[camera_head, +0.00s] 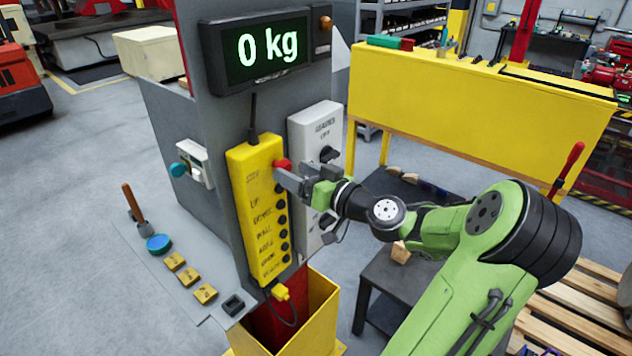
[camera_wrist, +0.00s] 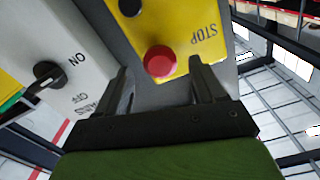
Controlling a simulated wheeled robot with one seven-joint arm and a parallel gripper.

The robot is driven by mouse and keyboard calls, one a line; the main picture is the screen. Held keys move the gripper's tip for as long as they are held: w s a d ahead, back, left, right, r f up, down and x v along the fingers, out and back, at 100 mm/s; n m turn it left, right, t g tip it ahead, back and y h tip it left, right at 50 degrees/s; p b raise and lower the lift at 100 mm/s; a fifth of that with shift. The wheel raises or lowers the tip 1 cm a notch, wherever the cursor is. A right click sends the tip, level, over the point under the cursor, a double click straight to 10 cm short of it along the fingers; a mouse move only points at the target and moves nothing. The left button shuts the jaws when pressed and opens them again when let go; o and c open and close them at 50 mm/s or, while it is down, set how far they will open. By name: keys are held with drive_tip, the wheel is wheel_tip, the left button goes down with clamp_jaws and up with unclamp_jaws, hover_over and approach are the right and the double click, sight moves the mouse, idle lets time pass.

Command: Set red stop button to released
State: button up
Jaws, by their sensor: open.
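The red stop button (camera_head: 283,164) sits at the top of the yellow control box (camera_head: 247,180), which is mounted on the grey cabinet. In the wrist view the red button (camera_wrist: 160,60) shows beside the word STOP on the yellow face. My gripper (camera_head: 281,178) is open and close in front of the button. In the wrist view its two fingers (camera_wrist: 163,82) stand on either side of the button, with a gap to each side. I cannot tell whether they reach around it in depth. I cannot tell whether the button is pressed in or out.
A column of black buttons (camera_head: 282,220) runs below the red one. A white switch box (camera_head: 318,130) with black knobs stands just right; one knob (camera_wrist: 46,76) shows in the wrist view. A display (camera_head: 262,48) reading 0 kg hangs above. A dark table (camera_head: 400,285) stands below my arm.

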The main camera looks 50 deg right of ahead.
drive_tip(key=s+b, duration=0.1)
drive_tip(key=s, duration=1.4)
drive_tip(key=shift+d, duration=0.2)
